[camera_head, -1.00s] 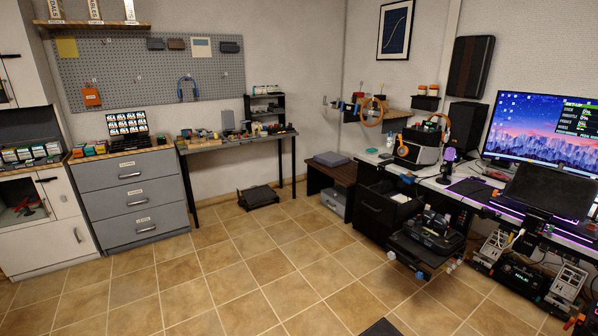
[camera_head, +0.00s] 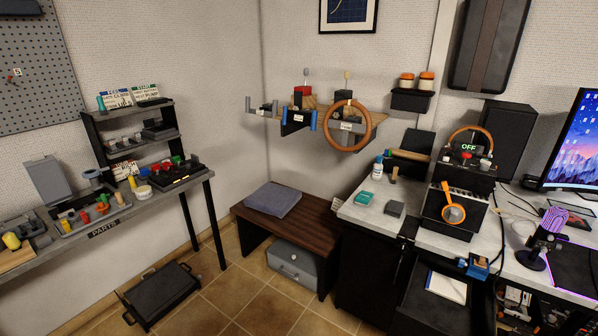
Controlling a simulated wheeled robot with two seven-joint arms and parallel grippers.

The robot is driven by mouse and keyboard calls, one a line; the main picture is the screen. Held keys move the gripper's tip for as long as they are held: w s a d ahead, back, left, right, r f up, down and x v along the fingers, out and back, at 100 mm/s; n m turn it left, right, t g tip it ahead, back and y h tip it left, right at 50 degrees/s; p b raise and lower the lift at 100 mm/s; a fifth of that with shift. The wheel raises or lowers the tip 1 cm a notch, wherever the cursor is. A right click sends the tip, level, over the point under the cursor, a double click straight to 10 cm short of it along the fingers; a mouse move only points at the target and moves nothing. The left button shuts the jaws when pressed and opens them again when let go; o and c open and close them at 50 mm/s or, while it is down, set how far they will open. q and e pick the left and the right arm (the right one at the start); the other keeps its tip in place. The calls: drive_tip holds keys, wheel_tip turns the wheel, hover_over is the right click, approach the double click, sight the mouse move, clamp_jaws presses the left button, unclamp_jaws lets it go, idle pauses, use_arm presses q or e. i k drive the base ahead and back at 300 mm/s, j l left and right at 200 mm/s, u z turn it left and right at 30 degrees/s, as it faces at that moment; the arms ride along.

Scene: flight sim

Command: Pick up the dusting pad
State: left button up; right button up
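No thing is clearly marked as the dusting pad. Small pad-like things lie on the left end of the white-topped desk: a teal block (camera_head: 364,198) and a dark grey block (camera_head: 394,209). A small bottle (camera_head: 378,167) stands behind them. A folded blue-grey cushion or cloth (camera_head: 273,199) lies on the low wooden bench. I cannot tell which of these, if any, is the dusting pad. Neither of my grippers is in view.
The desk (camera_head: 448,238) runs along the right, with an open drawer (camera_head: 420,293) below its front. The parts table (camera_head: 110,222) is at left, and a black case (camera_head: 161,295) lies on the floor. Tiled floor (camera_head: 235,305) is clear in front of the bench (camera_head: 316,221).

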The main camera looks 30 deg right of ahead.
sight(364, 199)
drive_tip(key=i+j+z, duration=0.25)
drive_tip(key=i+z, duration=0.2)
drive_tip(key=i, duration=0.4)
drive_tip(key=i+j+z, duration=0.45)
drive_tip(key=i, duration=0.35)
drive_tip(key=i+j+z, duration=0.5)
drive_tip(key=i+j, duration=0.2)
drive_tip(key=j, duration=0.15)
